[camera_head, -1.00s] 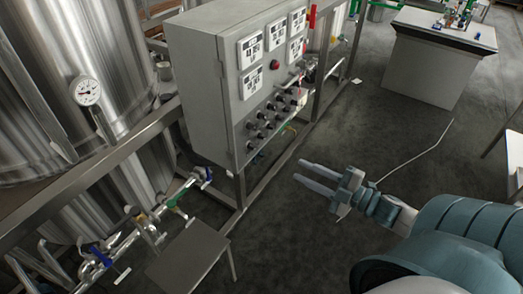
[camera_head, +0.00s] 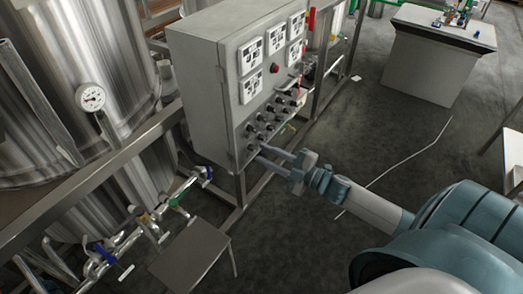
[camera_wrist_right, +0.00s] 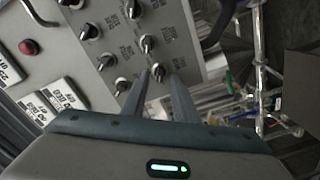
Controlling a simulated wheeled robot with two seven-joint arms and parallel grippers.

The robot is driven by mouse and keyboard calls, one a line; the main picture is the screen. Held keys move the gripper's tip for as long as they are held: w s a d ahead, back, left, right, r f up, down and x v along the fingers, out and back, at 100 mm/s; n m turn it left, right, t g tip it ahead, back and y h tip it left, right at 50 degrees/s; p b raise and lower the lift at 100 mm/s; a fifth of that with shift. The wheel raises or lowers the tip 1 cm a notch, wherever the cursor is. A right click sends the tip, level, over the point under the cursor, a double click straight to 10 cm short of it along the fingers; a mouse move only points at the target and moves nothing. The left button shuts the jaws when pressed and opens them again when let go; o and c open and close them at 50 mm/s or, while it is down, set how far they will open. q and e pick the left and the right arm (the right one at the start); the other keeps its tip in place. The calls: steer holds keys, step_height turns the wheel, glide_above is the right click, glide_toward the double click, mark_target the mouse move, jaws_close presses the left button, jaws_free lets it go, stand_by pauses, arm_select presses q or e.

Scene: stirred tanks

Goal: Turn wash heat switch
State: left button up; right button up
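The grey control cabinet (camera_head: 205,95) carries rows of black switch knobs (camera_head: 262,126) on its lower front. Knobs also fill the top of the right wrist view (camera_wrist_right: 147,43). Their labels are too small to read, so I cannot tell which is the wash heat switch. My right gripper (camera_head: 259,154) is at the panel's lower edge, by the bottom knobs. In the right wrist view its fingers (camera_wrist_right: 160,82) are apart, and one knob (camera_wrist_right: 158,72) shows in line with the gap between the tips. I cannot tell whether they touch it. My left gripper is out of view.
White display units (camera_head: 251,55) and a red button (camera_head: 275,69) sit higher on the cabinet. Steel tanks (camera_head: 70,60), pipes and a small metal table (camera_head: 190,252) stand left. A metal frame rail runs below the cabinet.

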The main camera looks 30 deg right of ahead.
mark_target(252, 148)
steer(key=shift+x, duration=0.8)
steer(key=shift+w+a, duration=0.1)
steer(key=shift+w, duration=0.15)
jaws_close()
